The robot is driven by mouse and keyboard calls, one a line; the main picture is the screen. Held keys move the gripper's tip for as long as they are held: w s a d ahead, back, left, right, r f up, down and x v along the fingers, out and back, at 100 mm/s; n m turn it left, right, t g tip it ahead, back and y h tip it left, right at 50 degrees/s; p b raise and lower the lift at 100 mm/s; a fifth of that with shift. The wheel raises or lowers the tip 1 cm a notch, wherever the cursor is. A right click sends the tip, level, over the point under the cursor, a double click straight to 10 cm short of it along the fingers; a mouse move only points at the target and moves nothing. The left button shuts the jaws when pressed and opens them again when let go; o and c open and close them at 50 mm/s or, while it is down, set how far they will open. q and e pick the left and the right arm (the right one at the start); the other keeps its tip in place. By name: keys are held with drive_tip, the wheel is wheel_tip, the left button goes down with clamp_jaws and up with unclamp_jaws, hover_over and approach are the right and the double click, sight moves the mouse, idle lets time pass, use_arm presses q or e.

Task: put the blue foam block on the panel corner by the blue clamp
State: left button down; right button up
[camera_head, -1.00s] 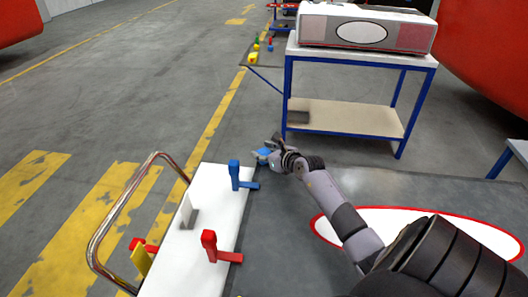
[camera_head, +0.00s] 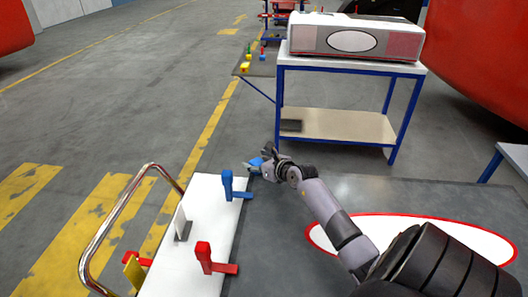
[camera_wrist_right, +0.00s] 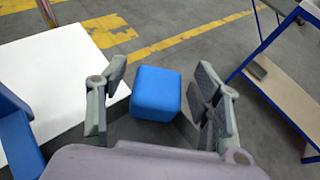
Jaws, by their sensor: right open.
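The blue foam block (camera_head: 256,161) is at the panel's far-left corner, just beyond the blue clamp (camera_head: 228,186). In the right wrist view the block (camera_wrist_right: 156,94) lies between the spread fingers of my right gripper (camera_wrist_right: 157,100), with a gap on each side. It appears to rest on the dark panel edge, but its underside is hidden. My right gripper in the head view (camera_head: 262,164) is open around the block. The grey panel (camera_head: 290,195) carries a white oval with a red outline. My left gripper is out of view.
A white-topped cart (camera_head: 185,245) with a metal handle (camera_head: 95,240) stands along the panel's left side. A red clamp (camera_head: 205,257) is nearer. A blue-framed table (camera_head: 345,125) with a white box stands behind. The floor at left is clear.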

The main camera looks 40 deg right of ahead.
drive_tip(key=b+v, duration=0.1)
drive_tip(key=v, duration=1)
drive_tip(key=shift+s, duration=0.1)
drive_tip(key=shift+s+r+b, duration=0.25)
drive_tip(key=shift+s+b, duration=0.05)
drive_tip(key=shift+s, duration=0.1)
